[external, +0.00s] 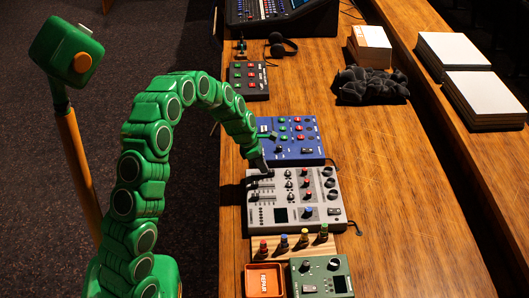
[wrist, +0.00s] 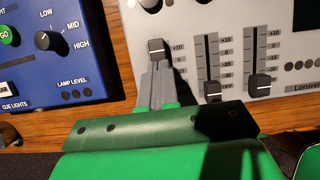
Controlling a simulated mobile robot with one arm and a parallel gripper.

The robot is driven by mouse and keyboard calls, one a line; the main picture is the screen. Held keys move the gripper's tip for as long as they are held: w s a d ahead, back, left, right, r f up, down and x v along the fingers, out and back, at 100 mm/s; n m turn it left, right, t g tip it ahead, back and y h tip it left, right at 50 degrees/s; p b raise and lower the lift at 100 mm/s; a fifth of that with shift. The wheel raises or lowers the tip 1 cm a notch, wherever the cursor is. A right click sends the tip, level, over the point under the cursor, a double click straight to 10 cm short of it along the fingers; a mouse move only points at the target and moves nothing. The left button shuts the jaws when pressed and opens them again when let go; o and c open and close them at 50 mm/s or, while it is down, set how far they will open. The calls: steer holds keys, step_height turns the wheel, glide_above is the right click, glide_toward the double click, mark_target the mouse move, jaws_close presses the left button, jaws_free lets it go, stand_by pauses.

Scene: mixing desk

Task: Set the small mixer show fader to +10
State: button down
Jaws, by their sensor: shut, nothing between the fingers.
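The small mixer (external: 318,197) is a light grey box on the desk, and it fills the upper right of the wrist view (wrist: 225,60). Three faders show in the wrist view. The left fader's dark cap (wrist: 157,48) is high, about level with the +10 mark. The middle fader's cap (wrist: 212,90) and the right fader's cap (wrist: 260,86) are low, near OFF. I cannot read which one is the show fader. My gripper (wrist: 157,72) is shut and empty, its tips right at the near side of the left cap; contact is unclear. It also shows over the mixer's left part (external: 262,166).
A blue lighting panel (external: 296,150) stands close beside the mixer; it is also in the wrist view (wrist: 50,60). A wooden rack with several coloured pegs (external: 293,246), an orange tray (external: 264,280) and a green box (external: 321,277) are in front.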

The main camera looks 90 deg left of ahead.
steer(key=shift+s, duration=0.55)
steer(key=s, duration=0.1)
steer(key=s+r, duration=0.1)
steer(key=s, duration=0.1)
steer(key=shift+s, duration=0.25)
steer(key=v, duration=0.9)
steer(key=shift+w, duration=0.1)
